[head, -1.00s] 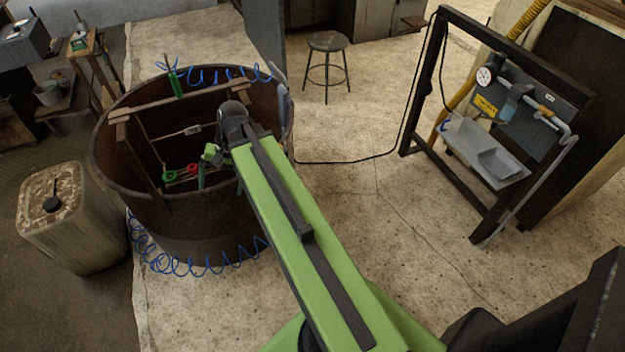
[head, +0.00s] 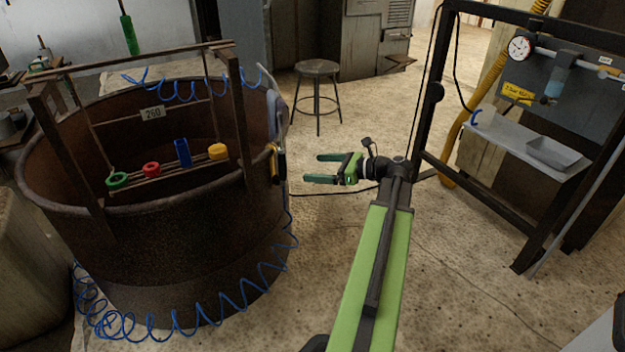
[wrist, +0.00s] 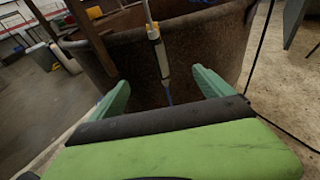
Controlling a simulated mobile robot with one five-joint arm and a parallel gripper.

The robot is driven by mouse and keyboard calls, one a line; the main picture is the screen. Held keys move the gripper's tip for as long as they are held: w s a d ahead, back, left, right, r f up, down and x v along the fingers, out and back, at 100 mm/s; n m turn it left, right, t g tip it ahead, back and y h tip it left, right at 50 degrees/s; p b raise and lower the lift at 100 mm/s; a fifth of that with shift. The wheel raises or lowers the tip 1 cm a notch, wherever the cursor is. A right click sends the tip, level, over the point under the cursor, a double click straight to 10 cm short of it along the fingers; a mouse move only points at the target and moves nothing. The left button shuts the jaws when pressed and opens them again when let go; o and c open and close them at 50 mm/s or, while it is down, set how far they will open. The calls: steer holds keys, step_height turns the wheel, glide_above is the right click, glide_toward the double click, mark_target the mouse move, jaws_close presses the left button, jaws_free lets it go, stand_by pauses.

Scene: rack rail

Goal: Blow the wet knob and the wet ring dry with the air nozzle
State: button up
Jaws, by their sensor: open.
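The air nozzle (head: 276,163) seems to be the dark and yellow tool hanging at the right rim of the rusty tub (head: 180,225), with a blue coiled hose below. In the wrist view a slim pale tool (wrist: 158,50) stands upright between my fingers, apart from both. My gripper (head: 315,168) is open and empty, just right of the tub, its fingers pointing left at the tool. On a rail inside the tub sit a green ring (head: 117,180), a red round piece (head: 151,169), a blue block (head: 183,152) and a yellow knob (head: 218,151). Wetness cannot be made out.
A stool (head: 317,72) stands behind. At right is a black stand (head: 432,90) with a gauge (head: 519,47) and grey tray (head: 553,152). Floor between is clear except a dark cable.

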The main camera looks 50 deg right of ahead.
mark_target(285, 155)
steer(key=b+x, duration=0.2)
steer(key=x, duration=1)
steer(key=shift+w+a+r+b, duration=0.1)
steer(key=shift+w+b, duration=0.2)
steer(key=shift+b, duration=0.1)
steer(key=c, duration=1.9)
steer(key=shift+o, duration=0.2)
steer(key=shift+r, duration=0.1)
step_height(285, 155, up, 4)
steer(key=p, duration=0.4)
